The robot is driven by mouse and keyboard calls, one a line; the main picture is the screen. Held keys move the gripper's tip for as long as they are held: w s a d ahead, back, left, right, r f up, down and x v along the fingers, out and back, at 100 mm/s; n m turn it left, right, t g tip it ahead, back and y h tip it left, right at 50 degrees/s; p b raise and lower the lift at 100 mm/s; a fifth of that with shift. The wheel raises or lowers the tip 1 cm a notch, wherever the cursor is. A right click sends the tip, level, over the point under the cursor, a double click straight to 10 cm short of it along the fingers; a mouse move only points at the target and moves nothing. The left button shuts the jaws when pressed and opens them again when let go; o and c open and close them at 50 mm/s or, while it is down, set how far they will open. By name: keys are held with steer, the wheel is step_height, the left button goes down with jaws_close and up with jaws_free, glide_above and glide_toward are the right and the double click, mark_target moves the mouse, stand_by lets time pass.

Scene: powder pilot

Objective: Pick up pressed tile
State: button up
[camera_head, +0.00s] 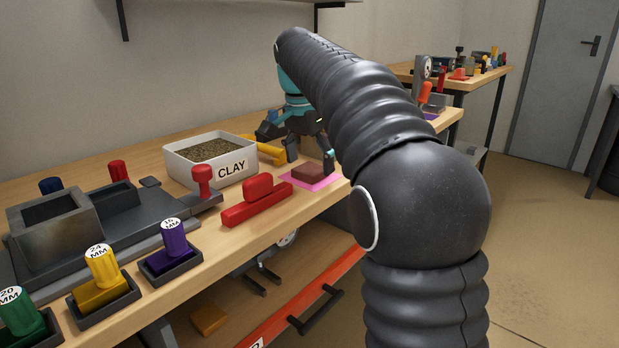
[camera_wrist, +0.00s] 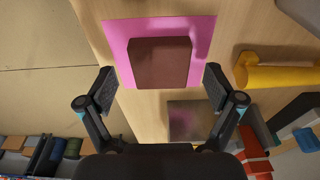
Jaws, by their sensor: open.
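The pressed tile is a reddish-brown block (camera_head: 308,172) lying on a pink mat (camera_head: 329,183) near the front edge of the bench. In the wrist view the tile (camera_wrist: 160,62) sits on the pink mat (camera_wrist: 118,38), with the mat showing around it. My gripper (camera_wrist: 157,88) is open and empty, with one finger on each side of the tile's near end in that view. In the head view my gripper (camera_head: 311,158) is over the mat, partly hidden by my arm. I cannot tell the exact height of the fingertips above the mat.
A grey press (camera_head: 110,220) and coloured stamps fill the left side. A flat grey-brown plate (camera_wrist: 188,120) lies beside the mat.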

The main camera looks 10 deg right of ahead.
steer(key=shift+f, duration=0.35)
steer(key=shift+c, duration=0.3)
steer(key=c, duration=1.2)
steer(key=shift+c, duration=0.2)
